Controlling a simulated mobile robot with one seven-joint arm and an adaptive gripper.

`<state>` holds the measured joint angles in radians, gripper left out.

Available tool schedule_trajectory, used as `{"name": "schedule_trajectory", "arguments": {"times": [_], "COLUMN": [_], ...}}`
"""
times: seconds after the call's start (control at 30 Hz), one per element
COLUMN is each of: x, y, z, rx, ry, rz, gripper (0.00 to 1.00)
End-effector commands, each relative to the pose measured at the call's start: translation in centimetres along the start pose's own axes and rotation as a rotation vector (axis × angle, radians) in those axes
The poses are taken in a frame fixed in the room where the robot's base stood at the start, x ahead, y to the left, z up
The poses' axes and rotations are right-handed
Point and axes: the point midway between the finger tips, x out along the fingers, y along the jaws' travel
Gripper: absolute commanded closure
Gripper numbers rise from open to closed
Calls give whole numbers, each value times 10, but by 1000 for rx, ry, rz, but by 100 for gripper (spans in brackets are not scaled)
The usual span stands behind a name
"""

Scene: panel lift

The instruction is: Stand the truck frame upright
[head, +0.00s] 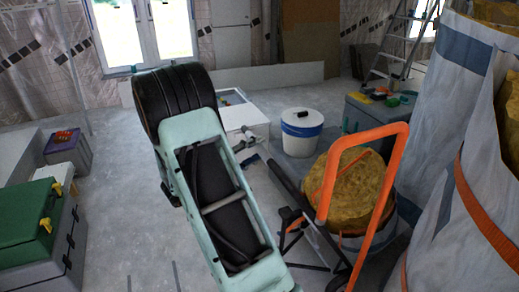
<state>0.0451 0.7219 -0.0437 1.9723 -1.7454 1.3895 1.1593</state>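The orange tubular truck frame (394,176) is in the right half of the head view. I cannot make out my gripper's fingers in this view, nor any grip on the frame.
A white bucket with a blue band (301,134) and a grey box (372,112) are farther back. Large wrapped bundles (452,120) crowd the right. Green and grey cases (30,225) stand left. Floor (118,190) is clear at centre left.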

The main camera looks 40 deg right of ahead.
Motion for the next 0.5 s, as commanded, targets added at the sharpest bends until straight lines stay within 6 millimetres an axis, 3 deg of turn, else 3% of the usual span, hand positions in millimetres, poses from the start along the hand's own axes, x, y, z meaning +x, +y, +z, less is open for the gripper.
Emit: {"name": "schedule_trajectory", "arguments": {"times": [0.2,0.5], "x": [17,18], "y": [0,0], "z": [0,0], "rx": [0,1], "ry": [0,1], "rz": [0,0], "gripper": [62,64]}}
